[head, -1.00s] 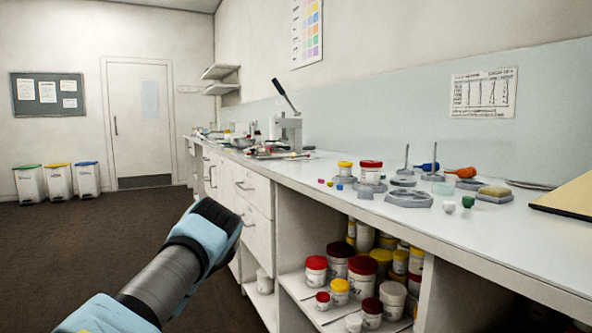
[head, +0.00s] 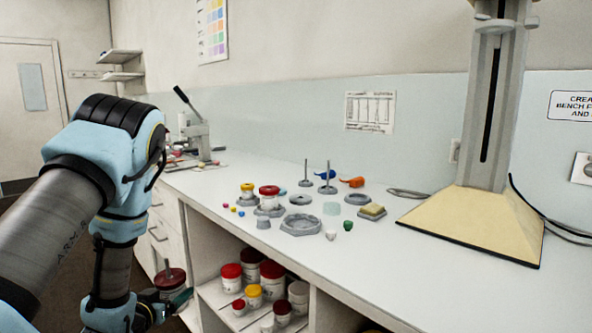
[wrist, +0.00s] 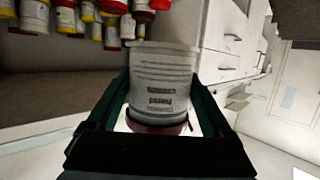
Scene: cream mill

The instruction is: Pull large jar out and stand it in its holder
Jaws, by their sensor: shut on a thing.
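A large jar (head: 171,284) with a dark red lid is held by my gripper (head: 172,294) at the lower left in the head view, beside the front of the bench. In the wrist view the jar (wrist: 160,80) shows a pale body with printed text, between the two fingers of my gripper (wrist: 162,95); its dark red lid is at the bottom of that picture. Several grey holders stand on the bench top. A wide, empty, hexagonal one (head: 300,225) lies near the front edge. Which holder belongs to the large jar is not marked.
Several jars with red and yellow lids (head: 253,291) stand on the open shelf under the bench. Two lidded jars (head: 269,192) stand on the bench beside small coloured pieces. A tall stand with a cream base (head: 478,222) is at right. Bare bench (head: 370,260) lies in front of it.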

